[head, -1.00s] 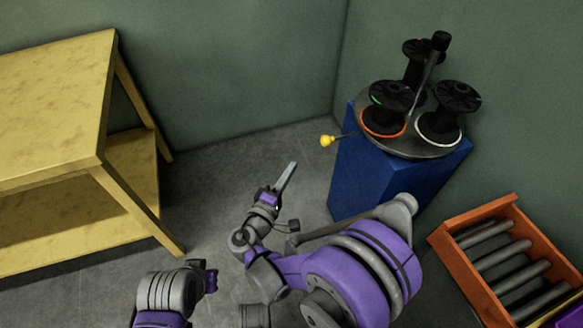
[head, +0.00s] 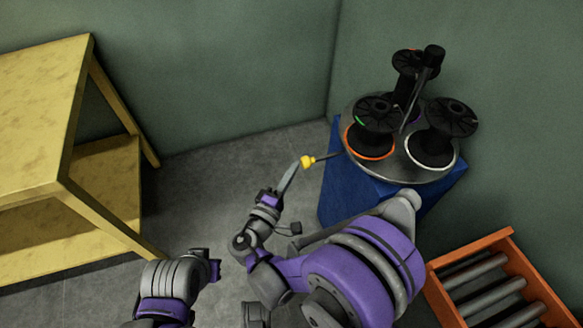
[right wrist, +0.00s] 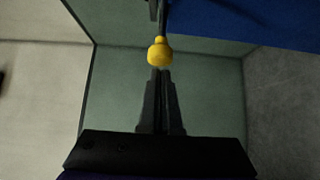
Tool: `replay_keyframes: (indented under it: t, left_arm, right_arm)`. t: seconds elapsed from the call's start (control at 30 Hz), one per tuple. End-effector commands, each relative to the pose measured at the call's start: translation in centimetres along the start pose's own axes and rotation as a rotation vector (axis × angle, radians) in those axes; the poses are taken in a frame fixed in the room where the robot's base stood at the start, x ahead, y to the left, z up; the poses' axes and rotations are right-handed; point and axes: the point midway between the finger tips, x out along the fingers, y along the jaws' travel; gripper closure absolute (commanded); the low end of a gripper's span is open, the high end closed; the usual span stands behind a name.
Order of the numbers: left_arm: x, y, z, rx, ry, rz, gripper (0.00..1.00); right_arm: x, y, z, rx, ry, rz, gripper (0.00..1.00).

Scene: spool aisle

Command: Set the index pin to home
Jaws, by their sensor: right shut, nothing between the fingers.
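The index pin shows as a yellow knob (head: 307,161) on a thin dark rod that sticks out to the left from the turntable (head: 384,172) on the blue pedestal. My right gripper (head: 291,171) is shut and empty, with its fingertips close beside the knob in the head view. In the right wrist view the yellow knob (right wrist: 159,52) stands just beyond the shut fingertips (right wrist: 160,72). I cannot tell whether they touch. My left arm shows at the bottom of the head view, but its fingers cannot be made out.
Several black spools (head: 440,130) stand on the turntable around a central post. The blue pedestal (head: 345,192) stands in the corner by green walls. A yellow shelf table (head: 40,110) is at left. An orange crate of grey rollers (head: 470,250) is at lower right. Floor between is clear.

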Motion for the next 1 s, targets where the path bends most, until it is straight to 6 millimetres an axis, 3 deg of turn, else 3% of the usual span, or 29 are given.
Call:
replay_keyframes:
  t: [0.47, 0.77, 1.0]
  left_arm:
    - [0.0, 0.0, 0.0, 0.000, 0.000, 0.000, 1.00]
    - [0.2, 0.0, 0.1, 0.000, -0.001, 0.000, 1.00]
    - [0.2, 0.0, 0.1, 0.000, -0.001, 0.000, 1.00]
  right_arm:
    - [-0.1, 0.0, 0.2, 0.000, 0.000, 0.000, 1.00]
    - [2.7, 0.0, 3.1, -0.001, -0.004, 0.000, 1.00]
    - [2.9, 0.0, 3.2, -0.001, -0.003, 0.001, 1.00]
